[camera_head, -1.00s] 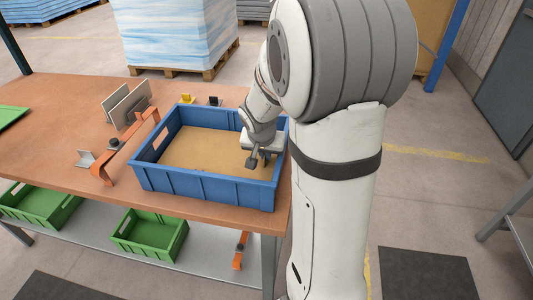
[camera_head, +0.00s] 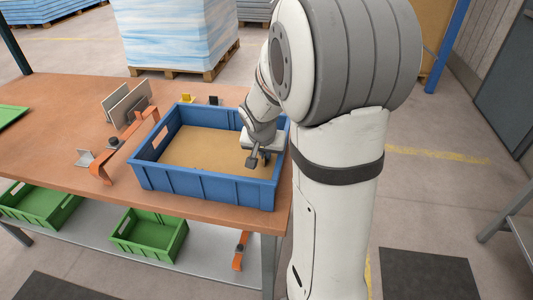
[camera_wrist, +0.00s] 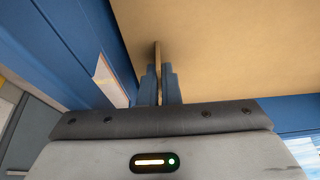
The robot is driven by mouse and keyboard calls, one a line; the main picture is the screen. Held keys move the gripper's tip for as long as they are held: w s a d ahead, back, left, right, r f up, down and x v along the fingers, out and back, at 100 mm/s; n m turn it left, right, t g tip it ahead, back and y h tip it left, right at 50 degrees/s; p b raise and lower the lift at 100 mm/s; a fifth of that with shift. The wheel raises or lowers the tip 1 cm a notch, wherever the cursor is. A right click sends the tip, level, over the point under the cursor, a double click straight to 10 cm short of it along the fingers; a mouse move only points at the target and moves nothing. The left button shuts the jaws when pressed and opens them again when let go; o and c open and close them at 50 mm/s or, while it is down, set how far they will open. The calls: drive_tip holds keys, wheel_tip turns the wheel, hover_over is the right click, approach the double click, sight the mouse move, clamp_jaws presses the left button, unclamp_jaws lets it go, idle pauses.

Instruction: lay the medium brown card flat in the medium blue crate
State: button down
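The blue crate (camera_head: 205,188) stands on the table. The brown card (camera_head: 205,148) is inside it, looks roughly level and covers most of the floor that I can see. The near wall hides the card's front edge, so I cannot tell whether it touches the bottom. My gripper (camera_head: 259,160) reaches down inside the crate's right end. In the wrist view, the gripper fingers (camera_wrist: 159,88) are close together with a thin upright tan strip between them, which seems part of the card (camera_wrist: 225,50). The crate's blue wall (camera_wrist: 72,45) runs close on the left.
On the orange-brown table (camera_head: 60,120), left of the crate, are an orange bracket (camera_head: 125,150), grey upright plates (camera_head: 128,105) and small metal pieces. Small yellow and black items stand behind the crate. Green bins (camera_head: 150,232) sit on the shelf below.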

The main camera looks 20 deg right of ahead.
drive_tip(key=c, duration=1.6)
unclamp_jaws()
drive_tip(key=shift+s+f, duration=0.2)
drive_tip(key=shift+f, duration=0.15)
drive_tip(key=shift+o, duration=0.2)
drive_tip(key=w+v, duration=0.1)
drive_tip(key=v, duration=0.7)
drive_tip(key=s+a+r+n+y+p, duration=0.1)
drive_tip(key=s+a+n, duration=0.2)
drive_tip(key=s, duration=0.6)
drive_tip(key=s+a+r+n+g+y, duration=0.1)
drive_tip(key=s+a+r+n, duration=0.1)
drive_tip(key=s+a+n, duration=0.2)
drive_tip(key=s+a, duration=0.2)
drive_tip(key=s, duration=0.2)
drive_tip(key=shift+s+a+y+p, duration=0.25)
drive_tip(key=shift+s+y+p, duration=0.05)
drive_tip(key=shift+s+p, duration=0.1)
